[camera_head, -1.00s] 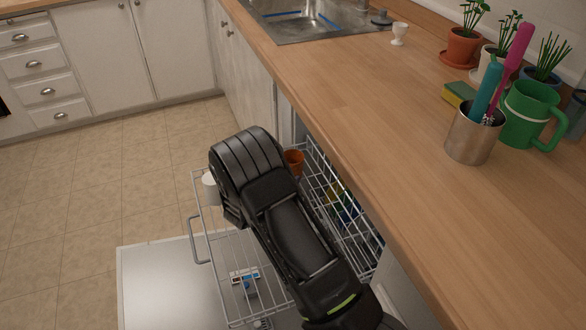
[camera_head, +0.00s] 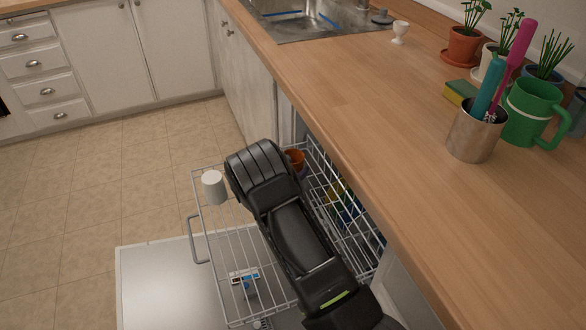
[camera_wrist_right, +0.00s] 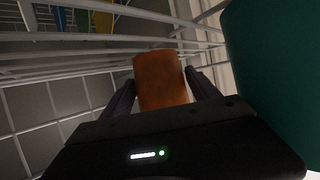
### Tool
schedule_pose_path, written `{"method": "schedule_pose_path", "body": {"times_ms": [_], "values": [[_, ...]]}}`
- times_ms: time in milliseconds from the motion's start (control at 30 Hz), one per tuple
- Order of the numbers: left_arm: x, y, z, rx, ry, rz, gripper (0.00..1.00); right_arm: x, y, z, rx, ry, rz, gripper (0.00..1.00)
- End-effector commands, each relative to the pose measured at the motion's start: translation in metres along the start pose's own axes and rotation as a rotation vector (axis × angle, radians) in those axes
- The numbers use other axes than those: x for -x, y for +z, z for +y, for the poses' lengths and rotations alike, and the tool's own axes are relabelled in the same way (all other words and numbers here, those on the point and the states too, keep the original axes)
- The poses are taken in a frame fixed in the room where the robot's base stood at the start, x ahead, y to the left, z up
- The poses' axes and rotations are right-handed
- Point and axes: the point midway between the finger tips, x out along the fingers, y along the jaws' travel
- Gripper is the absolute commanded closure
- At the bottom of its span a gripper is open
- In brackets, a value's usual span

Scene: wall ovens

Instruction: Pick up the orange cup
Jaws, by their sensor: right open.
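The orange cup (camera_head: 296,157) is in the dishwasher's pulled-out wire rack, at its far end beside the counter. My arm hides part of it in the head view. In the right wrist view the orange cup (camera_wrist_right: 160,80) stands between the two dark fingers of my right gripper (camera_wrist_right: 162,95). The fingers are open, one on either side of the cup. I cannot tell whether either finger touches it. My left gripper is not in view.
The wire rack (camera_head: 205,232) surrounds the arm, with a white cup (camera_head: 214,187) at its left. A large dark green object (camera_wrist_right: 280,65) is close on the right in the wrist view. The wooden counter's edge (camera_head: 340,165) runs along the right.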

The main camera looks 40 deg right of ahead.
Motion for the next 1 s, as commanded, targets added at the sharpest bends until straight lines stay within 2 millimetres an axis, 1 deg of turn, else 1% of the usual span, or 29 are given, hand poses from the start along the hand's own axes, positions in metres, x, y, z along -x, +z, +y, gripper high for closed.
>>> {"method": "schedule_pose_path", "body": {"times_ms": [33, 133, 667, 700, 767, 1000], "values": [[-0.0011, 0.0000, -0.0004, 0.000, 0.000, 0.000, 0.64, -0.0055, 0.0001, 0.0002, 0.000, 0.001, 0.002, 0.30], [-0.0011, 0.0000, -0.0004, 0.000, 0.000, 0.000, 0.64, -0.0093, 0.0000, 0.0001, 0.000, 0.000, 0.000, 0.30], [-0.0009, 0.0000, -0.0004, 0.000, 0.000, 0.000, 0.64, -0.0087, -0.0004, -0.0001, 0.000, 0.000, 0.000, 0.30], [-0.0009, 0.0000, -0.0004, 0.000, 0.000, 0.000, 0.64, -0.0087, -0.0004, -0.0001, 0.000, 0.000, 0.000, 0.31], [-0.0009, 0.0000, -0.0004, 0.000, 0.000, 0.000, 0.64, -0.0087, -0.0004, -0.0001, 0.000, 0.000, 0.000, 0.36], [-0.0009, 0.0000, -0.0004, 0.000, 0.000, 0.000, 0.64, -0.0087, -0.0004, -0.0001, 0.000, 0.000, 0.000, 0.55]]}}
